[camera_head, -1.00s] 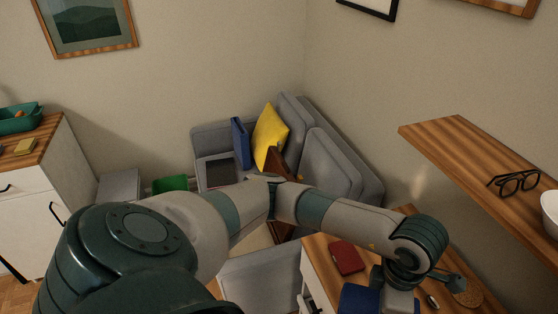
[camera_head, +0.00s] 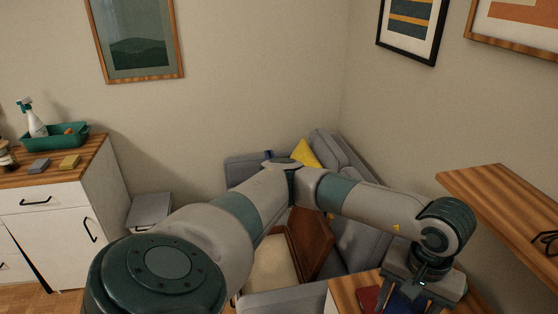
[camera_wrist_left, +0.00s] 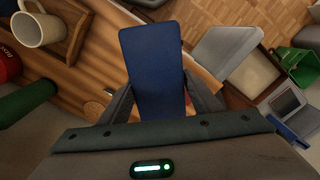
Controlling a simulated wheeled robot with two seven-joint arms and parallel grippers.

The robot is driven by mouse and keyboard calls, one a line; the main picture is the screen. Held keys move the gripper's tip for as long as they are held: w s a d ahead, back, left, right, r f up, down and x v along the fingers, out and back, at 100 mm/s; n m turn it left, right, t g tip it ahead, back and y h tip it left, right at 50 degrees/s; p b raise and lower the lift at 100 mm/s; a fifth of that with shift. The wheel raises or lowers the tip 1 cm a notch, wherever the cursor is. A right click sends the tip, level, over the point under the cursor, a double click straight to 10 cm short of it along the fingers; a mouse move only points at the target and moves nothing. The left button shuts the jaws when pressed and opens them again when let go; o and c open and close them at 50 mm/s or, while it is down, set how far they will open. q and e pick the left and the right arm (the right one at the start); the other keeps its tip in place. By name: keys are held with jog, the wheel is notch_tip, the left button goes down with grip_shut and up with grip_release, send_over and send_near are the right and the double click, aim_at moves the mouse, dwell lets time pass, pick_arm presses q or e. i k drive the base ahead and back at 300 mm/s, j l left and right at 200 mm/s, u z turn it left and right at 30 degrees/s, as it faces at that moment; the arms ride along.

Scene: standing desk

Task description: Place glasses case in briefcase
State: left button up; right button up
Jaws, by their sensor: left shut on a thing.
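My left gripper (camera_wrist_left: 160,96) is shut on a flat blue oblong case, the glasses case (camera_wrist_left: 153,55), which sticks out beyond the fingers in the left wrist view. In the head view, the left gripper (camera_head: 414,292) is above the wooden desk at the lower right, with the blue case (camera_head: 403,305) partly cut off below it. My right gripper is not in view.
A red item (camera_head: 369,298) lies on the desk (camera_head: 343,292). A wooden shelf (camera_head: 500,190) juts out at the right. A mug (camera_wrist_left: 38,25) shows in the wrist view.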

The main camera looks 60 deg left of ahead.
aim_at(264, 277)
jog(key=j+u, duration=0.2)
jog(key=j, duration=0.5)
jog(key=j+u, duration=0.2)
jog(key=j, duration=0.5)
jog(key=i+j+u, duration=0.2)
jog(key=j, duration=0.5)
jog(key=k, duration=0.05)
